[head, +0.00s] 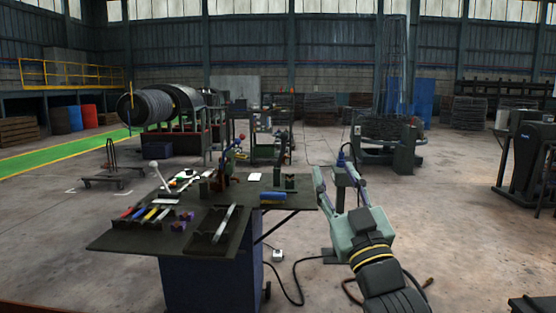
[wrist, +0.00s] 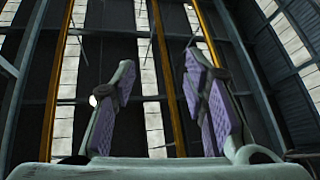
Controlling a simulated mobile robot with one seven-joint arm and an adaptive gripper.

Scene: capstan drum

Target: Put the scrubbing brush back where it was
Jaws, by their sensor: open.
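I cannot pick out the scrubbing brush for certain; the tools on the bench are small in the head view. A blue, bar-shaped item (head: 273,196) lies near the right end of the dark workbench (head: 128,240); I cannot tell whether it is a brush. My gripper (head: 334,178) is raised to the right of the bench, fingers pointing up, apart from everything on it. In the wrist view my gripper (wrist: 160,65) is open, its purple-padded fingers wide apart with nothing between them. Behind them are only wall, beams and windows.
Several coloured-handled tools (head: 150,214) lie at the bench's left. A dark tray (head: 205,236) holding a long light bar sits at its front. A cart (head: 115,179) stands behind left, machinery (head: 525,160) at far right. A cable (head: 296,292) crosses the floor; floor to the right is mostly clear.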

